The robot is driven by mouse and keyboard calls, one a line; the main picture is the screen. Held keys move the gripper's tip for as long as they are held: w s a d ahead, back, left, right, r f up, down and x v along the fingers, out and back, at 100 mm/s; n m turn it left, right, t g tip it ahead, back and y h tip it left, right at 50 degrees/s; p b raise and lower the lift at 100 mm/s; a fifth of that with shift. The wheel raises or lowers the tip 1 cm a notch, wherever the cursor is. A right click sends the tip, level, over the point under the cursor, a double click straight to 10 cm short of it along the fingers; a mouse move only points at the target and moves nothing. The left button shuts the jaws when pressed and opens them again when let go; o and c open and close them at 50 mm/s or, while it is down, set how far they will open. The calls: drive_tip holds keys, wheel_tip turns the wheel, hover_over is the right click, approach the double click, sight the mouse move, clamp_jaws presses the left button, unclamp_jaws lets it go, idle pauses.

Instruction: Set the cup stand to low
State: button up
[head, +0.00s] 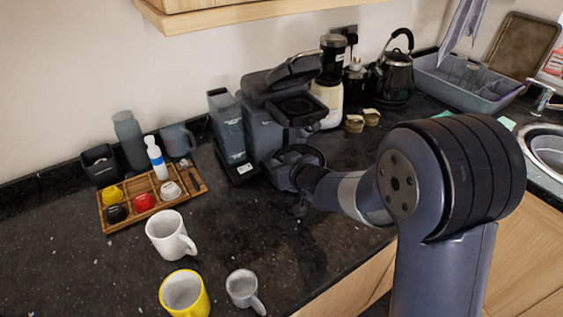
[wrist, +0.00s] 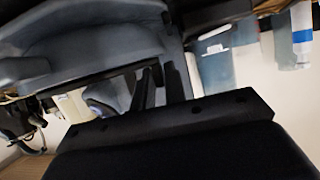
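The grey coffee machine (head: 262,128) stands on the dark counter by the wall, its top part raised. The cup stand (head: 306,153) looks like the dark round piece low at its front, partly hidden by my arm. My gripper (head: 282,176) is low at the machine's front, right by the stand. In the wrist view, the dark fingers (wrist: 161,85) point up beside a large grey curved part of the machine (wrist: 85,52). The fingers look close together. I cannot tell whether they touch the stand or hold anything, and the stand's height setting is not clear.
A white mug (head: 166,236), a yellow mug (head: 183,292) and a small grey cup (head: 242,287) stand at the front left. A wooden tray (head: 187,194) with capsules and a bottle lies left of the machine. A grinder (head: 328,95) and kettle (head: 396,78) stand behind right.

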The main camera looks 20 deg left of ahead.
drive_tip(key=o, duration=0.3)
drive_tip(key=shift+f, duration=0.25)
drive_tip(key=shift+d, duration=0.1)
drive_tip(key=v, duration=1)
drive_tip(key=shift+s+r, duration=0.3)
drive_tip(key=shift+r, duration=0.1)
drive_tip(key=shift+w, duration=0.1)
drive_tip(key=x, duration=1.1)
drive_tip(key=shift+d, duration=0.15)
drive_tip(key=shift+d+r+p, duration=0.1)
drive_tip(key=shift+r+p, duration=0.45)
drive_tip(key=shift+r, duration=0.05)
